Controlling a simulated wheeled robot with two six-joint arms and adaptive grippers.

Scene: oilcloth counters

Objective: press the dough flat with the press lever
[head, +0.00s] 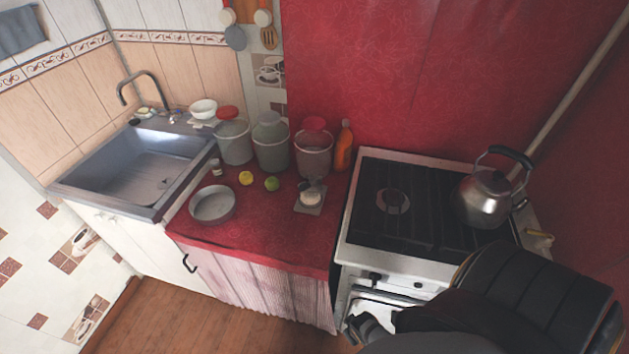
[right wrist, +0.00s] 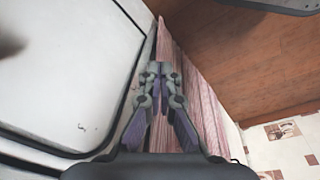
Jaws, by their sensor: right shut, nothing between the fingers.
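A small press (head: 309,208) with a flat grey base stands on the red counter, near its right end by the stove. A pale lump, perhaps the dough (head: 309,196), sits on or over the base. The lever is too small to make out. My right gripper (head: 362,327) is low in front of the stove, below counter height and well apart from the press. In the right wrist view the right gripper (right wrist: 160,68) is shut and empty, with the pink curtain behind it. My left gripper is not in view.
A grey round pan (head: 213,219), a lemon (head: 246,178) and a lime (head: 271,184) lie left of the press. Several canisters (head: 270,150) and an orange bottle (head: 343,148) stand behind. A kettle (head: 483,200) sits on the stove (head: 425,215). The counter's front strip (head: 270,235) is clear.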

